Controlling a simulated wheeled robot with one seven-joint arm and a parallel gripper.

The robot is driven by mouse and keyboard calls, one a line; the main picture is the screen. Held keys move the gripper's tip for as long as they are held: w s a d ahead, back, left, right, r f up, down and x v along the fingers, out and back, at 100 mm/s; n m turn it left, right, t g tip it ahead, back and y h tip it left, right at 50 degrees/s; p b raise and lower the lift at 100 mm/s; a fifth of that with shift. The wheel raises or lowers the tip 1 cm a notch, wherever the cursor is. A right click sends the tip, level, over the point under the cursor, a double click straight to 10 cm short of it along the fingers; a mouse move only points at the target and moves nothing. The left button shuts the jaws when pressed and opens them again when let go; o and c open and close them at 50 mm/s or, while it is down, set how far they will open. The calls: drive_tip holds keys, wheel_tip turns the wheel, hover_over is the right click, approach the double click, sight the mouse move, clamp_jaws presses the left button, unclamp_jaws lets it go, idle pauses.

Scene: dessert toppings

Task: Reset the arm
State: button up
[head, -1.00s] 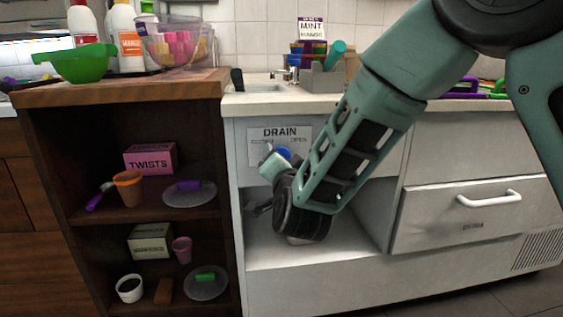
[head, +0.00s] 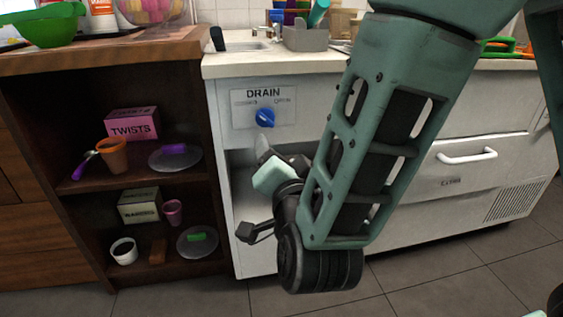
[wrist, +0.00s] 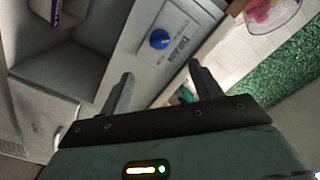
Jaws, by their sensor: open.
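My gripper is open in the wrist view (wrist: 160,92), with its two fingers apart and nothing between them. In the head view my arm hangs in front of the white counter (head: 290,66), and the wrist part covers some of the open recess below the drain panel (head: 259,107). The blue drain knob (head: 265,117) is on that panel, between the CLOSED and OPEN labels, and is clear of the gripper. The knob also shows in the wrist view (wrist: 159,39), beyond the fingertips.
A dark shelf unit (head: 207,170) stands left, holding the TWISTS box (head: 133,124), an orange cup (head: 114,156), another box (head: 139,206) and small dishes. A white drawer handle (head: 467,157) is at right. Open floor lies in front.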

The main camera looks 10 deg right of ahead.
drive_tip(key=shift+s+f, duration=0.1)
drive_tip(key=shift+s, duration=0.7)
drive_tip(key=shift+f, duration=0.1)
drive_tip(key=s+a+f+n+g+y, duration=0.6)
drive_tip(key=s+f+n+g, duration=0.1)
drive_tip(key=n+g, duration=0.25)
drive_tip(key=s+d+n+g+h, duration=0.5)
drive_tip(key=s+d+n+g, duration=0.25)
drive_tip(key=s+d, duration=0.4)
wheel_tip(320, 180, up, 37)
drive_tip(key=g+p, duration=0.1)
drive_tip(key=p, duration=3.6)
drive_tip(key=shift+s+a+m+p, duration=0.25)
drive_tip(key=shift+s+m+p, duration=0.05)
drive_tip(key=shift+s, duration=0.15)
